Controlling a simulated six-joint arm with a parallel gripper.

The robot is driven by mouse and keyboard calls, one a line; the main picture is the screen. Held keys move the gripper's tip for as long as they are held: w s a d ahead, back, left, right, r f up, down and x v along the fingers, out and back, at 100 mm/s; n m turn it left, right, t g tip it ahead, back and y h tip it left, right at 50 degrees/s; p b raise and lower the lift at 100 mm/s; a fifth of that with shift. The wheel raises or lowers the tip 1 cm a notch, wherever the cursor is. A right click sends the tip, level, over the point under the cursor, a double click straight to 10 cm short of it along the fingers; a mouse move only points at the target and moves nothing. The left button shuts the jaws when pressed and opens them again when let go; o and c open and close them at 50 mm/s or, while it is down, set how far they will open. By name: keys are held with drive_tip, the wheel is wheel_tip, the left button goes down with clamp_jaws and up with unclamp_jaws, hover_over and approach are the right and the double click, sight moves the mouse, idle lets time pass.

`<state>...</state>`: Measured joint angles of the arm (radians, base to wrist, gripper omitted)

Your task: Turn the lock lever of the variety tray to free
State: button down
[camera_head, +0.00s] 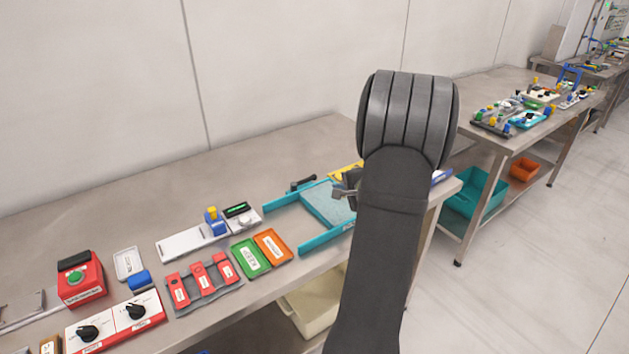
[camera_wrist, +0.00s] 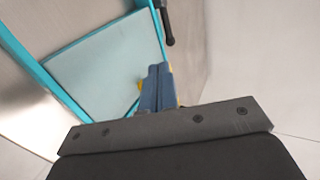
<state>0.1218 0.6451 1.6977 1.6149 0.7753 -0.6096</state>
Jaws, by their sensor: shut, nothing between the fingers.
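The teal tray (camera_head: 296,196) with a pale speckled panel (camera_head: 325,205) lies near the right end of the bench; I take it as the variety tray. A black lever-like handle (camera_head: 302,183) sits at its back edge. A black lever end (camera_wrist: 167,27) shows in the wrist view, beside the tray's teal rim (camera_wrist: 50,84). I cannot tell which way it is set. My gripper (camera_head: 345,191) is over the tray's right side, partly hidden by my arm. In the wrist view its fingers (camera_wrist: 158,85) are together and empty, apart from the black lever.
A yellow part (camera_head: 346,171) is behind my gripper. Green (camera_head: 249,257) and orange (camera_head: 273,246) trays, a white fixture (camera_head: 185,244) and red units (camera_head: 203,282) lie to the left. The bench's back strip (camera_head: 150,190) is clear.

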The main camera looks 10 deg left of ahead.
drive_tip(key=shift+w+a, duration=0.2)
drive_tip(key=shift+w, duration=0.3)
drive_tip(key=shift+f, duration=0.1)
approach(309, 179)
drive_tip(key=x, duration=0.5)
drive_tip(key=shift+s+a+f, duration=0.1)
drive_tip(key=shift+s+f, duration=0.05)
drive_tip(key=shift+f, duration=0.1)
drive_tip(key=shift+w+a, duration=0.4)
drive_tip(key=shift+w, duration=0.05)
